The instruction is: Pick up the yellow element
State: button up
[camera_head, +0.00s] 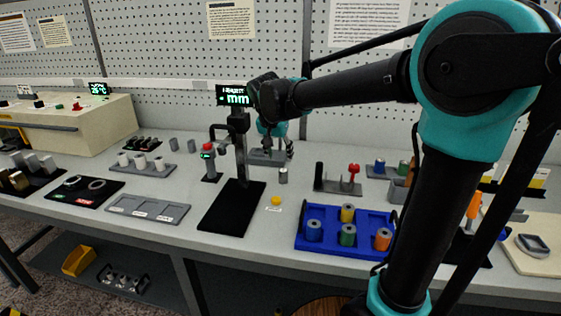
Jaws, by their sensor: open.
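A yellow-topped spindle (347,211) stands upright in the blue tray (303,245), at the tray's back. A small yellow piece (276,201) lies on the bench beside the black stand's base. I cannot tell which of the two is the yellow element. My gripper (271,155) hangs pointing down over the back of the bench, behind and left of both yellow things and clear of them. It is open; its fingers are small and partly merge with the grey things behind. I see nothing held in it.
Blue, green and orange spindles share the blue tray. A black display stand (232,205) rises left of the small yellow piece. A small metal cylinder (283,175) and a grey holder with a red part (353,179) stand nearby. My arm hides part of the right bench.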

aim_at(348, 209)
jog(key=k+l+u, duration=0.1)
jog(key=k+l, duration=0.2)
jog(key=k, duration=0.15)
jog(key=k+l+u, duration=0.15)
jog(key=k, duration=0.25)
jog(key=l, duration=0.1)
